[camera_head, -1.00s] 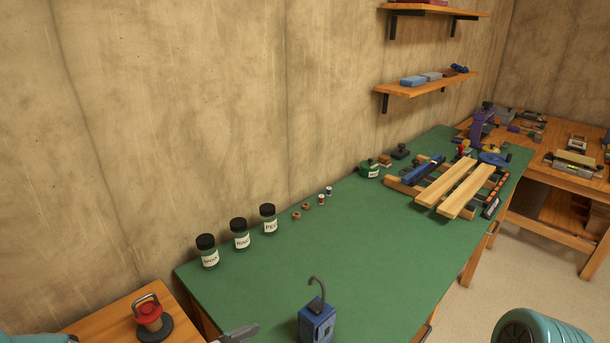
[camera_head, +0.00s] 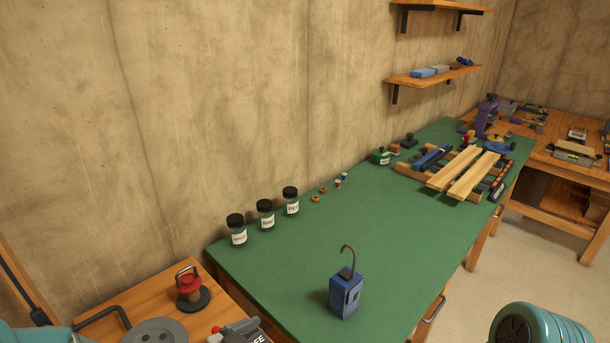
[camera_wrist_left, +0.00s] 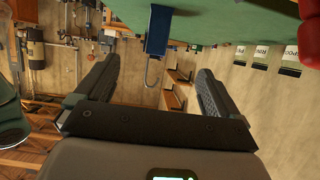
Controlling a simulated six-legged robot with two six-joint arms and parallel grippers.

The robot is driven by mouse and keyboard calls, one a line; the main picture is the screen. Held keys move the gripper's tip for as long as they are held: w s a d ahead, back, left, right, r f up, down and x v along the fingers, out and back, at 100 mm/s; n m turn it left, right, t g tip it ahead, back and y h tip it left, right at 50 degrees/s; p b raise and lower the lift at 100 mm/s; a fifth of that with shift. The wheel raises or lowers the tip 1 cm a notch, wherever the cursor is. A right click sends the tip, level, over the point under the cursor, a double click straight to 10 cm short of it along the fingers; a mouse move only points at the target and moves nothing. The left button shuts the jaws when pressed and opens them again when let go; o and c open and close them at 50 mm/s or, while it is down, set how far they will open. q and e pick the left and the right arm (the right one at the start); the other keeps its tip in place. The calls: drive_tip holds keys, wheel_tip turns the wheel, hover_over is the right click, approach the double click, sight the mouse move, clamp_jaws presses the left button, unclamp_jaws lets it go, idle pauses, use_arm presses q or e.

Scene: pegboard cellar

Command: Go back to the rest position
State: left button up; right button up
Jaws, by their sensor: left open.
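My left gripper (camera_wrist_left: 158,68) shows in the left wrist view with its two dark fingers spread wide and nothing between them. In that view a blue box with a hook (camera_wrist_left: 157,32) lies beyond the fingertips, apart from them. In the head view the same blue box (camera_head: 346,295) stands upright on the green bench top (camera_head: 300,270), its grey hook at the top. The left gripper's fingers do not show in the head view; only part of my teal arm shows at the lower left. My right gripper is in neither view.
Three black-lidded jars (camera_head: 265,213) stand along the wall. Two pale boards (camera_head: 463,173) lie across a wooden frame at the far end. The middle of the green top is clear.

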use_arm(q)
drive_tip(key=s+a+f+n+g+y, duration=0.1)
drive_tip(key=s+f+n+g+y, duration=0.35)
drive_tip(key=f, duration=1.05)
drive_tip(key=s+a+f+n+g, duration=0.1)
drive_tip(key=s+f+n+g, duration=0.1)
drive_tip(key=s, duration=0.5)
drive_tip(key=s+a+f+n+g+y, duration=0.1)
drive_tip(key=s+a+f+n+g, duration=0.1)
drive_tip(key=s+f+n, duration=0.2)
drive_tip(key=s+f, duration=0.3)
drive_tip(key=shift+s+f+g, duration=0.2)
drive_tip(key=shift+s+g, duration=0.15)
drive_tip(key=shift+s, duration=0.05)
drive_tip(key=shift+n, duration=0.25)
